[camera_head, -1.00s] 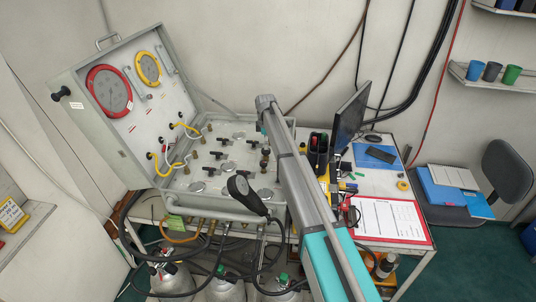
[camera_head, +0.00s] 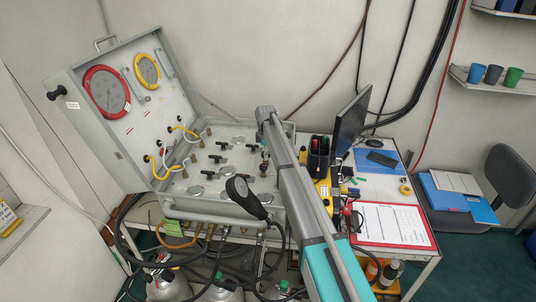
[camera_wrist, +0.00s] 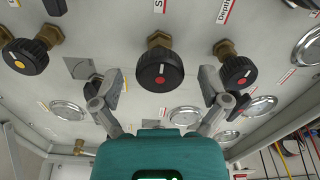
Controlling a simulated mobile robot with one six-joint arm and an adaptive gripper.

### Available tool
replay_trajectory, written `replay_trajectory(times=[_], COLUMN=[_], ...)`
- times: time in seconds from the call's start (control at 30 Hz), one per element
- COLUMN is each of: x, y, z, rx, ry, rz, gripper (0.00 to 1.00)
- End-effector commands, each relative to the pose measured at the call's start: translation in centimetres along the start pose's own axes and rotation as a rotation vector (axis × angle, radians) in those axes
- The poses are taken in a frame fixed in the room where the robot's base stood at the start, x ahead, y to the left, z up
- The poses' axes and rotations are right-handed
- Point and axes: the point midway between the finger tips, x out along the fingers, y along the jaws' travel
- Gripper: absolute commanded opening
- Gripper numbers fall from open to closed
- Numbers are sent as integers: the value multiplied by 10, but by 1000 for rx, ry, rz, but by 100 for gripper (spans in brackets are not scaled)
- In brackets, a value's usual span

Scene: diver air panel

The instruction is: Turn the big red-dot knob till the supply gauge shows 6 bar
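The big black knob with a red dot (camera_wrist: 160,70) is at the middle of the wrist view, on a brass stem in the grey panel. My gripper (camera_wrist: 160,90) is open, one finger on each side of this knob, with visible gaps. A smaller red-dot knob (camera_wrist: 238,72) is just right of the right finger. In the head view, a red-rimmed gauge (camera_head: 107,92) and a yellow-rimmed gauge (camera_head: 147,70) are in the raised lid. Their readings are too small to make out, and I cannot tell which is the supply gauge. My arm hides part of the panel there.
A yellow-dot knob (camera_wrist: 26,56) is left of my gripper. Several small round gauges (camera_wrist: 186,116) sit in the panel around the fingers. A black handheld gauge (camera_head: 244,195) stands at the case's front edge. A monitor (camera_head: 350,122) is right of my arm.

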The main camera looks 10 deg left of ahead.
Motion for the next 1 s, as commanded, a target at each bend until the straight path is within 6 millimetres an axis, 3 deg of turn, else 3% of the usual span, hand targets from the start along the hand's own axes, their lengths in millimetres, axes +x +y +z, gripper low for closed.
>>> replay_trajectory(times=[0.07,0.43,0.47,0.6,1.0], x=[0,0,0,0,0], y=[0,0,-2,-1,0], z=[0,0,13,3,-1], rx=[0,0,4,5,129], ry=[0,0,0,-2,2], rz=[0,0,0,-1,-1], gripper=[82,13,13,13,13])
